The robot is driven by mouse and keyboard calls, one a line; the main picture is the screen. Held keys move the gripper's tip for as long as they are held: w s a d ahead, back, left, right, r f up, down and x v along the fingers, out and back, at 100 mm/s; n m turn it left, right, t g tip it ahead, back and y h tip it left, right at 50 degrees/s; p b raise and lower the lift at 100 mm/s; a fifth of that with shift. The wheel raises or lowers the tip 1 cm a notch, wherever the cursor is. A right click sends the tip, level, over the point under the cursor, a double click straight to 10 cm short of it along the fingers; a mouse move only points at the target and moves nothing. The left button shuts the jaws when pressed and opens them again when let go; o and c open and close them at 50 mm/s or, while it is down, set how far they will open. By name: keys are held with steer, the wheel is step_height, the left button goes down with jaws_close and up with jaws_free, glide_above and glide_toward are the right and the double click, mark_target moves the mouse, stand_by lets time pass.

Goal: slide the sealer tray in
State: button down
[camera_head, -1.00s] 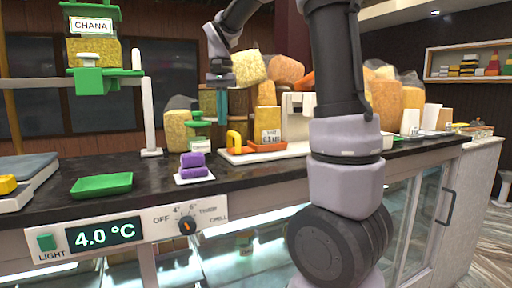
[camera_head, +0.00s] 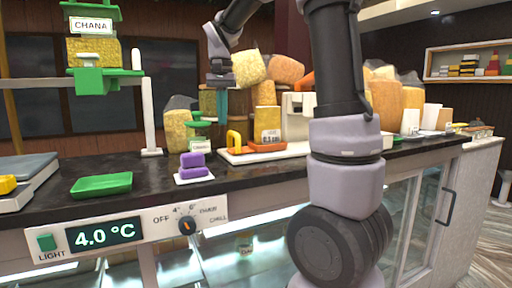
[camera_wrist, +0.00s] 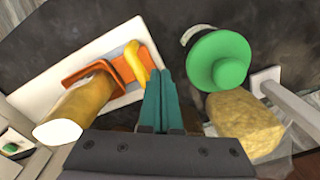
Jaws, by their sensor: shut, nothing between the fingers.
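The orange sealer tray (camera_head: 268,146) sits on a white base (camera_head: 250,157) and carries a yellow packet (camera_head: 269,124) with a white label. Its yellow handle (camera_head: 235,142) stands at the tray's left end. The white sealer body (camera_head: 297,117) is at the right of the tray. My gripper (camera_head: 221,112) points down, shut and empty, above and slightly left of the handle. In the wrist view, the teal fingers (camera_wrist: 168,78) lie close beside the yellow handle (camera_wrist: 136,66). The orange tray (camera_wrist: 92,68) is partly hidden there by the packet (camera_wrist: 80,107).
A green-topped jar or stand (camera_head: 200,135) is behind and left of the handle; its green top (camera_wrist: 218,61) is near my fingers. Purple blocks (camera_head: 193,165) and a green tray (camera_head: 102,185) lie on the dark counter at the front left. A white post (camera_head: 149,116) stands left.

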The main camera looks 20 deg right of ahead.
mark_target(271, 131)
steer(key=shift+f, duration=0.1)
stand_by(0.4)
steer(key=shift+f, duration=3.05)
steer(key=shift+w+d, duration=0.15)
steer(key=shift+d, duration=4.8)
steer(key=shift+w+d, duration=0.15)
steer(key=shift+d, duration=4.75)
steer(key=shift+a, duration=1.6)
steer(key=shift+r, duration=4.55)
